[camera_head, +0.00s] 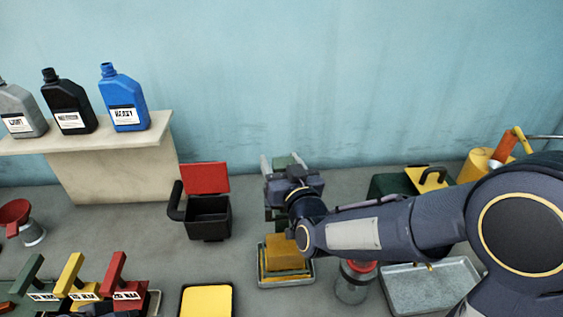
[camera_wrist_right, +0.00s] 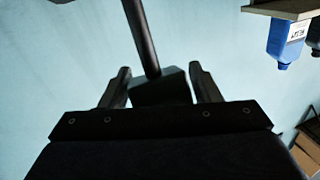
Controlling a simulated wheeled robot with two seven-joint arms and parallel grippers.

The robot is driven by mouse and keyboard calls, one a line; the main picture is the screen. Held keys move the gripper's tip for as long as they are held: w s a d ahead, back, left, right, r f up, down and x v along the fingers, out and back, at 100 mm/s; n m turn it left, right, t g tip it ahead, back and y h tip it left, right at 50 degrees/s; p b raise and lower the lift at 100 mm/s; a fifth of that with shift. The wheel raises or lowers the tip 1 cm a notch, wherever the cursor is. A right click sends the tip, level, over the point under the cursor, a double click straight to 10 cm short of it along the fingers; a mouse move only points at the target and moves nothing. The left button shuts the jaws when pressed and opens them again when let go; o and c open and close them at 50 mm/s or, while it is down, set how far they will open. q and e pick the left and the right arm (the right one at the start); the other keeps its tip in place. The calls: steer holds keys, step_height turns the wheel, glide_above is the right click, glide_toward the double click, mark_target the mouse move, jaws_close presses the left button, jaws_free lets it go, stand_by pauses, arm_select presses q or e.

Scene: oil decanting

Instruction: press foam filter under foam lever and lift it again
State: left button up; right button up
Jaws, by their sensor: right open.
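The yellow foam filter (camera_head: 290,252) sits in a small grey tray at the middle front, below my right gripper in the head view. My right gripper (camera_head: 276,168) is open at a grey-green upright part behind the foam; my gripper and arm hide most of it. In the right wrist view a dark rod ending in a block (camera_wrist_right: 163,88), which looks like the foam lever, lies between the two open fingers (camera_wrist_right: 163,80). I cannot tell whether the fingers touch it.
A black bin with a red lid (camera_head: 209,214) stands left of the foam. A red-topped jar (camera_head: 354,284) and a metal tray (camera_head: 432,287) lie under my right arm. A yellow pad (camera_head: 206,300) is at the front. Bottles stand on the shelf (camera_head: 115,141).

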jaws_close()
steer(key=s+f+n+t+y+b, duration=0.1)
steer(key=s+f+t+b, duration=0.3)
steer(key=s+b, duration=0.6)
steer(key=shift+s+f+b, duration=0.35)
steer(key=shift+f+b, duration=0.3)
steer(key=shift+b, duration=3.65)
jaws_free()
steer(key=shift+s, duration=0.1)
steer(key=v, duration=0.7)
steer(key=shift+s+b, duration=0.3)
steer(key=shift+s, duration=0.05)
steer(key=shift+d+f, duration=0.15)
